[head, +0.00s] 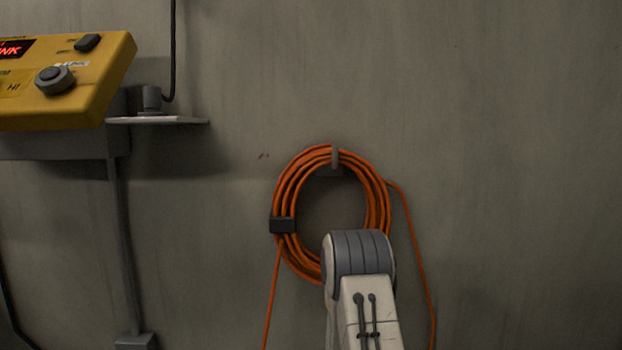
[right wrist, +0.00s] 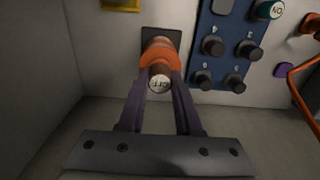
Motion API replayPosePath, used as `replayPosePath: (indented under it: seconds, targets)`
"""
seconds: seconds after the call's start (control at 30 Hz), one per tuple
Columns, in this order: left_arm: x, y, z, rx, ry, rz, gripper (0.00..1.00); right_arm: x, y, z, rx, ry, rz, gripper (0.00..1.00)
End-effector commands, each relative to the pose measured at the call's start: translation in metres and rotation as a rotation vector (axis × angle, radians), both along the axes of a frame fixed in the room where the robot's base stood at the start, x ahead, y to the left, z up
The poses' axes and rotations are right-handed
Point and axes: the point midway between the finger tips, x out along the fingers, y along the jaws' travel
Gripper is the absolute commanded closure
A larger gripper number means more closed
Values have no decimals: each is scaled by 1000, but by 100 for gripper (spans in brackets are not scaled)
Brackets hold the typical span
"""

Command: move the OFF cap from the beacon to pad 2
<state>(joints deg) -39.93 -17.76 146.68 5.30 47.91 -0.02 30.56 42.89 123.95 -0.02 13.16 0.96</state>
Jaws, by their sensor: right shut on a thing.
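In the right wrist view a cap with a pale round end face (right wrist: 160,84) sits between the fingers of my right gripper (right wrist: 161,78). Its lettering is small and looks like OFF. My right gripper is shut on it. Right behind the cap are an orange collar (right wrist: 158,58) and a brownish cylinder in front of a dark square plate (right wrist: 174,34) on the wall, which looks like the beacon. I cannot tell whether the cap still touches it. I cannot make out which spot is pad 2. My left gripper is in neither view.
A blue panel (right wrist: 228,62) with several dark round knobs and a teal cap (right wrist: 269,10) is right of the gripper. A purple piece (right wrist: 282,71) and an orange cable are farther right. The head view shows a yellow box (head: 104,82), a small shelf (head: 160,120) and a coiled orange cable (head: 290,190).

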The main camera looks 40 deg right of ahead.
Motion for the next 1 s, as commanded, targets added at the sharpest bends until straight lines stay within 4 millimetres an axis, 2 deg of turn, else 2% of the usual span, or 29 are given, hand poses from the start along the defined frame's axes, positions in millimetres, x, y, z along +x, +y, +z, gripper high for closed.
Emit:
replayPosePath:
  seconds: [0.67,1.0]
  targets:
    - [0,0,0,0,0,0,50,0,0,0,0,0,0,100]
    - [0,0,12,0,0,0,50,0,0,11,0,0,0,100]
